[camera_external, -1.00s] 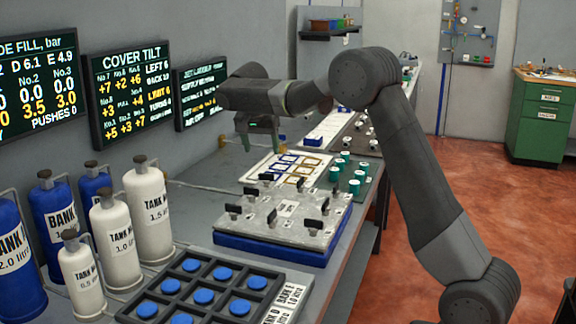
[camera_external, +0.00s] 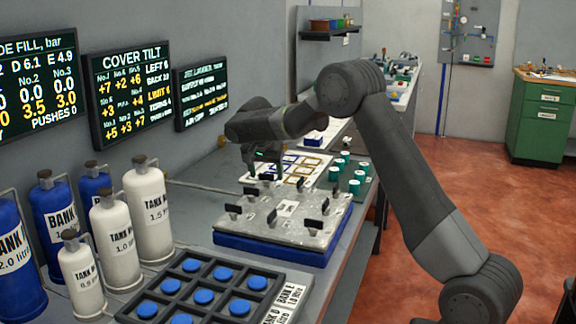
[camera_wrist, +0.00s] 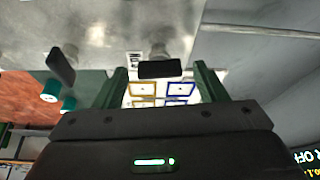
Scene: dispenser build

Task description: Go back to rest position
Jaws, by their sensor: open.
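My gripper (camera_external: 262,166) hangs at the end of my arm over the far side of the metal plate with black handles (camera_external: 283,217). In the wrist view my gripper (camera_wrist: 161,82) shows two green fingers spread apart. Nothing is held between them. Behind the gap, a black handle (camera_wrist: 160,69) of the plate and a white sheet with blue and tan frames (camera_wrist: 163,92) show. My gripper looks raised clear of the plate, though the exact height is hard to tell.
White tanks (camera_external: 149,215) and blue tanks (camera_external: 54,218) stand at the left. A black tray with blue discs (camera_external: 204,296) is at the front. Green cylinders (camera_external: 354,187) stand right of the sheet. Dark screens (camera_external: 130,97) hang on the wall. The floor at right (camera_external: 460,180) is clear.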

